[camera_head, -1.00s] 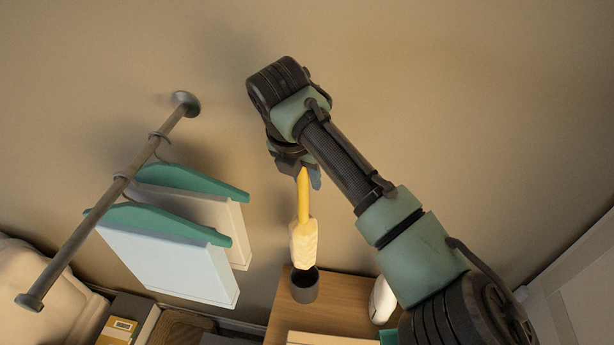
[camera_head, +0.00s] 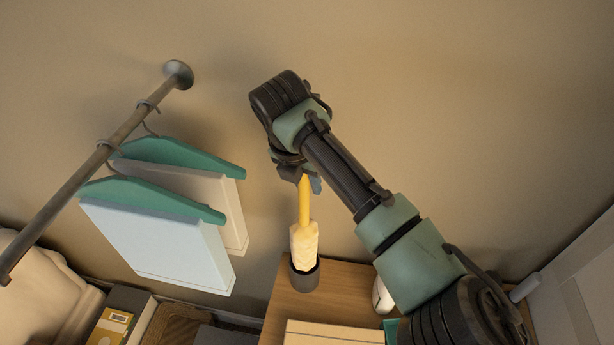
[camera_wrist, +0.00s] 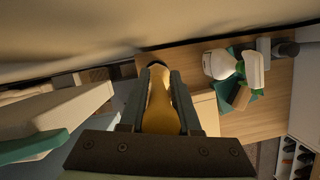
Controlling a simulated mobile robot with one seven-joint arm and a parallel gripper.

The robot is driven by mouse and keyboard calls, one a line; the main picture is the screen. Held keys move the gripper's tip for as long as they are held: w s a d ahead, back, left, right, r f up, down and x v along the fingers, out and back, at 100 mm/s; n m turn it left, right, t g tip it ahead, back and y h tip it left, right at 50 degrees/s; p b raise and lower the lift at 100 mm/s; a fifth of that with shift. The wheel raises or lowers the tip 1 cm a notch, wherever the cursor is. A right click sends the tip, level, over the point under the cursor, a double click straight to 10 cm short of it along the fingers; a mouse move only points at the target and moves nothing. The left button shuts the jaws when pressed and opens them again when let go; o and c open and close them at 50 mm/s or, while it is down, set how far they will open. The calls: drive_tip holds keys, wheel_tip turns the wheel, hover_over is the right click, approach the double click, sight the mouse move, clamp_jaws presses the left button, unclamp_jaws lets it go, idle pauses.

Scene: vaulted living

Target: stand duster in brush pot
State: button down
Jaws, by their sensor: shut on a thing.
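The duster has a yellow handle and a pale yellow fluffy head (camera_head: 304,246). It hangs head down and nearly upright, and its yellow handle also shows in the wrist view (camera_wrist: 160,108). My gripper (camera_head: 305,180) is shut on the handle's upper end. The dark grey brush pot (camera_head: 304,280) stands on a wooden surface below. The lower end of the duster's head overlaps the pot's mouth and appears to be inside the rim. How deep it sits is hidden. In the wrist view the pot is mostly hidden behind the gripper and duster.
The wooden top (camera_head: 345,293) holds a pale box (camera_head: 330,335) in front and a white spray bottle (camera_wrist: 219,64) to the right. Hanging garments (camera_head: 165,240) on a rail (camera_head: 75,185) are to the left. The wall is close behind.

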drive_tip(key=shift+f+b, duration=1.15)
drive_tip(key=shift+f, duration=1.4)
drive_tip(key=c, duration=0.5)
unclamp_jaws()
drive_tip(key=shift+c, duration=0.2)
drive_tip(key=b+v, duration=0.4)
drive_tip(key=v, duration=0.9)
drive_tip(key=shift+a, duration=0.1)
